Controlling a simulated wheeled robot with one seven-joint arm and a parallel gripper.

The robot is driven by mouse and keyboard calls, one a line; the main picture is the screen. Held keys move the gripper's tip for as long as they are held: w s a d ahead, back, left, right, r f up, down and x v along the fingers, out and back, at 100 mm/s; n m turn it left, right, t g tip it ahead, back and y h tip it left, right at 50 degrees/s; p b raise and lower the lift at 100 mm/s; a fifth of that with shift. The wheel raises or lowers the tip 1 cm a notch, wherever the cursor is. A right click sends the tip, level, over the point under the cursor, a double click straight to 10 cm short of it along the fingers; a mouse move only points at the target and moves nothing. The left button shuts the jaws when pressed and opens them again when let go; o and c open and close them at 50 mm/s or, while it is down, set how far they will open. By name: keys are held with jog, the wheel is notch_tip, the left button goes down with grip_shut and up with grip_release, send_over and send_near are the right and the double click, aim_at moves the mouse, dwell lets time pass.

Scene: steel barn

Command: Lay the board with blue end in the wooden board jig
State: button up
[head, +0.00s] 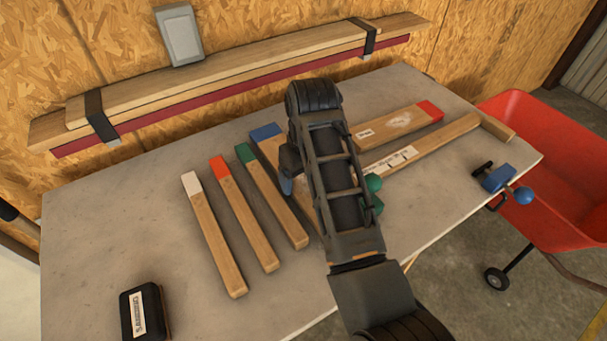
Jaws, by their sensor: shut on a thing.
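The board with the blue end (265,132) is in the middle of the grey table, partly hidden behind my arm. My gripper (288,172) is mostly hidden by my arm, pointing down at this board and shut on it. I cannot tell whether the board is clear of the table top. Right of my arm, a long wooden rail with a white label (432,141) and a small end block (497,127) look like the wooden board jig. A red-ended board (400,121) lies along its far side. The jig's left part is hidden.
White-ended (215,240), orange-ended (245,215) and green-ended (273,200) boards lie left of my gripper. A black labelled box (144,312) is at front left. A blue clamp (499,179) is on the right edge, by a red wheelbarrow (555,160). Strapped planks (240,68) hang behind.

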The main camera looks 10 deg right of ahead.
jog(key=shift+f, duration=0.35)
jog(key=shift+f, duration=0.1)
jog(key=o, duration=1)
